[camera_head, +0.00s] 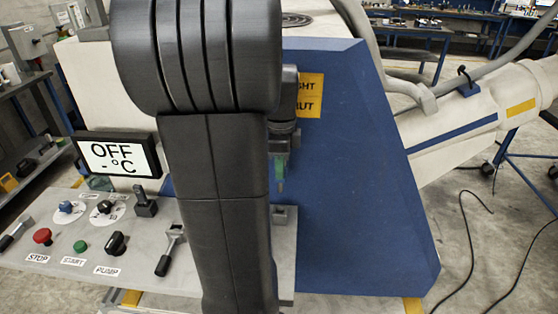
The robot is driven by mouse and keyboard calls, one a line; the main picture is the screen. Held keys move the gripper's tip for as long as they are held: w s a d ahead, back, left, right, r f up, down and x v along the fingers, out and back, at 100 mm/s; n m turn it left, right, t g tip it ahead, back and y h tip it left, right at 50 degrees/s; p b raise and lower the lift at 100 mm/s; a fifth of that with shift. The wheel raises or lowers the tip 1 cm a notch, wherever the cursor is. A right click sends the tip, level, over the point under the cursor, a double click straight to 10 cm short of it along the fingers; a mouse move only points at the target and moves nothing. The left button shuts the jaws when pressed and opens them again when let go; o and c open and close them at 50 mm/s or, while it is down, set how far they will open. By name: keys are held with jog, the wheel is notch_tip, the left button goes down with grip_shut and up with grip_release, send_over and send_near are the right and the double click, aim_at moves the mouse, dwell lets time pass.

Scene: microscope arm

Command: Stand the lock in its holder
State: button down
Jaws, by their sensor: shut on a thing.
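My gripper (280,158) is partly in view behind my large black arm, at its right edge, with its jaws pointing down. It is shut on a small, slim green piece (279,172), which I take to be the lock. It hangs roughly upright in front of the blue panel, above the right end of the control panel. Below it, a small grey fitting (280,213) on the control panel may be the holder; there seems to be a gap between them. My arm hides part of this area.
The grey control panel (55,212) carries a red STOP button (42,236), a green START button (80,246), a black PUMP knob (116,243) and levers. A display (118,156) reads OFF. The blue housing (370,180) stands behind my gripper, with a white tube (465,115) at right.

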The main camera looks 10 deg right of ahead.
aim_at(280, 191)
jog(key=shift+f+b, duration=1.8)
jog(key=shift+f, duration=1.15)
jog(key=shift+f+b, duration=1.15)
jog(key=shift+f, duration=1.25)
jog(key=c, duration=1.2)
grip_release()
jog(key=shift+o, duration=0.2)
notch_tip(280, 191, up, 14)
jog(key=shift+f+p, duration=0.1)
jog(key=shift+p, duration=0.2)
